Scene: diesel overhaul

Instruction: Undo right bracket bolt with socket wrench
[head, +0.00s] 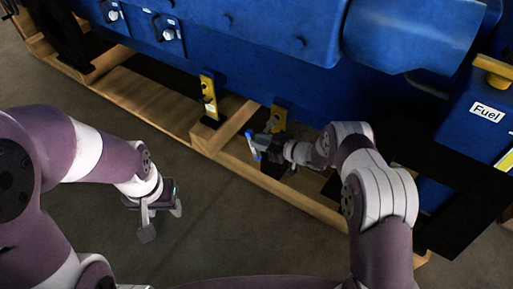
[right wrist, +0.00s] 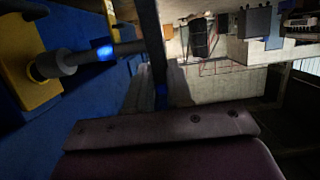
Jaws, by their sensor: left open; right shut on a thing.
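My right gripper (head: 268,149) is shut on the socket wrench, beside the right yellow bracket (head: 279,118) low on the blue engine. The wrench's blue part (head: 252,141) shows just left of the fingers. In the right wrist view the wrench's grey shaft (right wrist: 125,48) has a blue band and its socket end points at the yellow bracket (right wrist: 22,75). The socket end overlaps the bracket; I cannot tell whether it touches. The bolt itself is hidden or not distinct. My left gripper (head: 157,212) is open and empty, pointing down over the floor.
The left yellow bracket (head: 209,96) stands on the engine side. A wooden frame (head: 150,102) runs under the engine. A blue box labelled Fuel (head: 470,125) is at the right. The grey floor (head: 95,115) around the left gripper is clear.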

